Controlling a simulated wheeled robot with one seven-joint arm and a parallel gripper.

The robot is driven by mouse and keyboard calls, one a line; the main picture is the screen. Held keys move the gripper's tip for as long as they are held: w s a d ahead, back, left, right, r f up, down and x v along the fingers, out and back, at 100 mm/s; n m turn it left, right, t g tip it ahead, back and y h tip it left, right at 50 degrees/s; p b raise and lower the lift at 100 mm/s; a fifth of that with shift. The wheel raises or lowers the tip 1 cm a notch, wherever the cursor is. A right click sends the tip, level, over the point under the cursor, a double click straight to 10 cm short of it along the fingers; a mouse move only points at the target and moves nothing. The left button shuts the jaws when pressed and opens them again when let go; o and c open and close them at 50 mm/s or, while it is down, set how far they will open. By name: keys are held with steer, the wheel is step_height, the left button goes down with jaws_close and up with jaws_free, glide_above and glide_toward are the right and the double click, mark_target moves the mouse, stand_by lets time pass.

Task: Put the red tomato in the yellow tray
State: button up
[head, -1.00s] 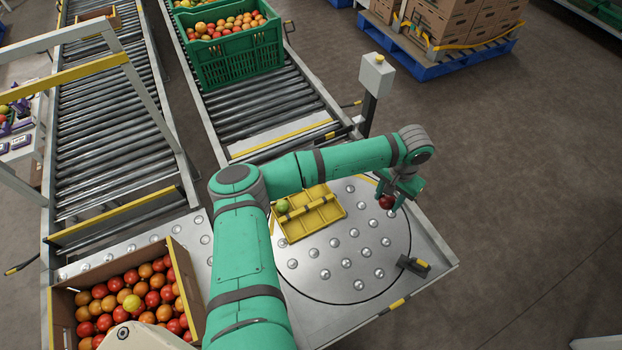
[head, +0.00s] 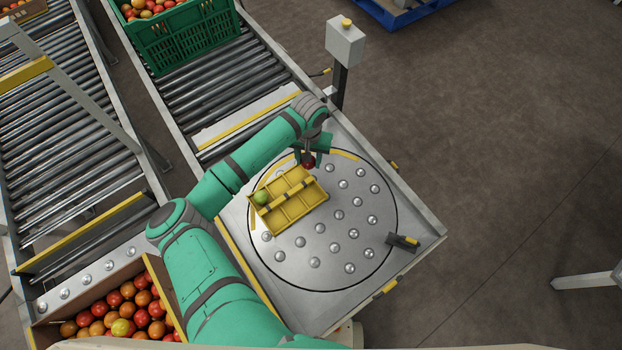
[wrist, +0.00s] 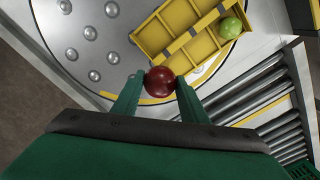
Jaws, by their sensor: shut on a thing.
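The red tomato (wrist: 160,81) is held between the two fingertips of my gripper (wrist: 160,88) in the wrist view. In the head view the tomato (head: 308,163) shows just below my gripper (head: 309,157), near the far right corner of the yellow tray (head: 272,224). The yellow tray (wrist: 167,53) has several compartments and lies on the round ball-studded plate. A green tomato (head: 261,197) sits in its far left compartment; it also shows in the wrist view (wrist: 230,27). The red tomato appears beside the tray's edge, and its height above it is hard to tell.
The ball-studded turntable (head: 350,230) is clear right of the tray. A small black-and-yellow stop (head: 403,241) stands at its right edge. A post with a grey box (head: 345,42) rises behind. A crate of tomatoes (head: 165,290) is at lower left, a green crate (head: 190,45) behind.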

steer(key=shift+n, duration=0.8)
steer(key=shift+s+d+f, duration=0.2)
steer(key=shift+s+f, duration=0.65)
steer(key=shift+f, duration=1.1)
steer(key=shift+s+d+f, duration=0.15)
steer(key=shift+s+f, duration=0.75)
steer(key=shift+f, duration=1.05)
steer(key=shift+s+d+f, duration=0.2)
steer(key=shift+s+f, duration=0.65)
steer(key=shift+f, duration=1.1)
steer(key=shift+s+d+f, duration=0.1)
steer(key=shift+d+f, duration=0.1)
steer(key=shift+f, duration=0.25)
steer(key=shift+a+f, duration=0.2)
steer(key=shift+a, duration=0.15)
steer(key=shift+s+d, duration=0.1)
steer(key=shift+d, duration=0.05)
